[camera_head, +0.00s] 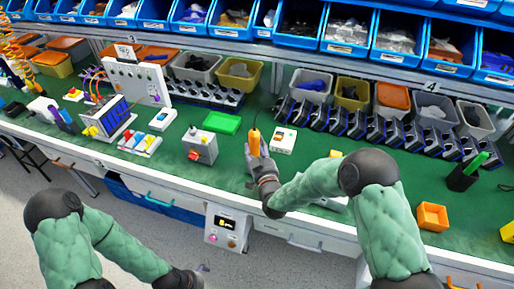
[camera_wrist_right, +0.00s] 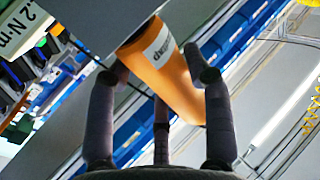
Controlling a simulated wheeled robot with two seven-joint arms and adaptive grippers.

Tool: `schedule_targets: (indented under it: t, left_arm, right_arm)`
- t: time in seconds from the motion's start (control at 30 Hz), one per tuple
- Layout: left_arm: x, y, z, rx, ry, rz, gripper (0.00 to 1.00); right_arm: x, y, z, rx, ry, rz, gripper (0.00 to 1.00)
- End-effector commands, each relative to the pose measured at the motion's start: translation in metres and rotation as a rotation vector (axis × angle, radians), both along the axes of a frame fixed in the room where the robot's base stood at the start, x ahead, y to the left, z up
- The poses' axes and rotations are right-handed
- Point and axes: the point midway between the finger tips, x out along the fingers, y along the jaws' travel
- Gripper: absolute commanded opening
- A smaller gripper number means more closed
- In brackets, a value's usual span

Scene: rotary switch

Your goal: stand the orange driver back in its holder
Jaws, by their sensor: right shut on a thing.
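The orange driver (camera_head: 254,142) is upright above the green bench top in the head view, with a thin dark tip pointing up. My right gripper (camera_head: 257,160) is shut on its lower part. In the right wrist view the orange handle (camera_wrist_right: 172,78) with a white label lies between my dark fingers; its far end is hidden. A black cup (camera_head: 461,181) with a green thing standing in it is at the right of the bench; I cannot tell whether it is the driver's holder. My left gripper (camera_head: 184,279) is low at the bottom edge, its fingers unclear.
A white box (camera_head: 283,139) with a display stands just right of the driver. A grey switch box (camera_head: 199,147) and a green tray (camera_head: 223,123) are to its left. An orange bin (camera_head: 432,217) sits at the front right. Blue bins (camera_head: 348,31) line the back.

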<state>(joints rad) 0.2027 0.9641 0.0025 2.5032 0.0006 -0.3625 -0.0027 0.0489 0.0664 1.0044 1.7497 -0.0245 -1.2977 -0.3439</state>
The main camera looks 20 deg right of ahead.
Motion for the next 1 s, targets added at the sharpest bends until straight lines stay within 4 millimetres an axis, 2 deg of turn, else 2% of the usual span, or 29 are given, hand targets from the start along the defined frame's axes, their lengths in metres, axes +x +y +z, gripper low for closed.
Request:
schedule_targets:
  t: [1.0]
  left_arm:
    - [0.0001, 0.0, -0.0084, 0.0, 0.0, 0.0, 1.0]
  right_arm:
    - [0.0005, -0.0004, -0.0019, 0.0, -0.005, -0.001, 0.0]
